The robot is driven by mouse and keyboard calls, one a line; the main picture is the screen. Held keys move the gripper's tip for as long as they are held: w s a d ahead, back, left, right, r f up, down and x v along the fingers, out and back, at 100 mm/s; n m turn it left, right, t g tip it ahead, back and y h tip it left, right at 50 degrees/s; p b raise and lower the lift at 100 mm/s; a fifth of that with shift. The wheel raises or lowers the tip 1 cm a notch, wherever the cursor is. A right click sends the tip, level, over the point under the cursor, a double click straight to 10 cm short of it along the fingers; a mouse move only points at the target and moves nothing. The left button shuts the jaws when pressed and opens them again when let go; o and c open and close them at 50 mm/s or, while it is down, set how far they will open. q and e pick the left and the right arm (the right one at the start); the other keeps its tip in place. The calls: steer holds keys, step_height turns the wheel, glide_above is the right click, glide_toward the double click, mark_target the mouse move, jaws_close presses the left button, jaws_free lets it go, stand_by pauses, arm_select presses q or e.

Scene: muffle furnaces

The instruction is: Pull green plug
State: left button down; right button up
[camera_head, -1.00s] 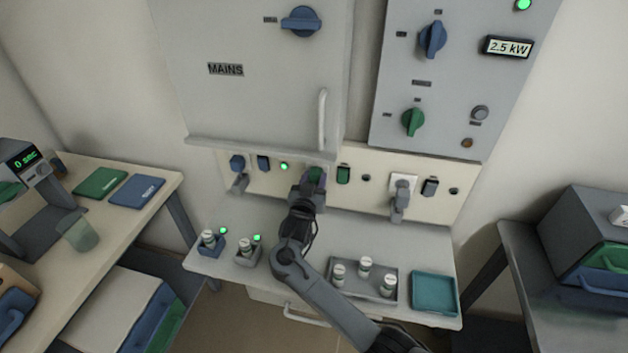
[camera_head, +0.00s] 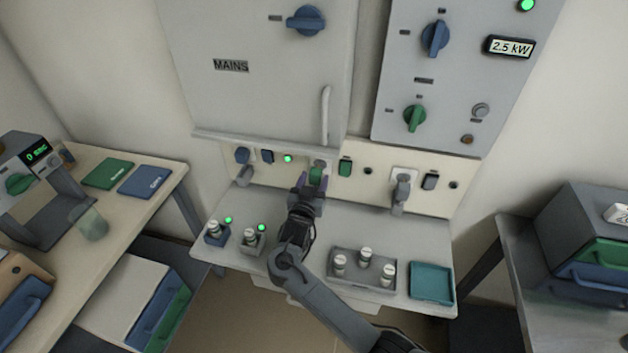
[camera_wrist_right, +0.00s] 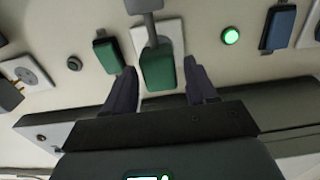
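The green plug (camera_head: 316,176) is at a white socket plate low on the cream panel under the MAINS cabinet. In the right wrist view the green plug (camera_wrist_right: 157,70) stands in front of its white plate (camera_wrist_right: 168,38), with a grey piece running up from it. I cannot tell how deep it sits. My right gripper (camera_head: 309,189) is at the plug. In the wrist view its fingers (camera_wrist_right: 160,72) are spread, one on each side of the green body, with visible gaps. My left gripper is not in view.
A green switch (camera_head: 345,168) and a lit green lamp (camera_head: 288,158) flank the plug. A grey plug (camera_head: 401,192) is at another socket to the right. Below, the shelf holds a grey tray (camera_head: 338,284) with several vials and a teal tray (camera_head: 431,282).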

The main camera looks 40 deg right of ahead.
steer(key=shift+o, duration=0.3)
steer(key=shift+s+a, duration=0.1)
steer(key=p+v, duration=0.2)
steer(key=v, duration=0.8)
steer(key=shift+s, duration=0.2)
steer(key=shift+a, duration=0.15)
steer(key=shift+f, duration=0.1)
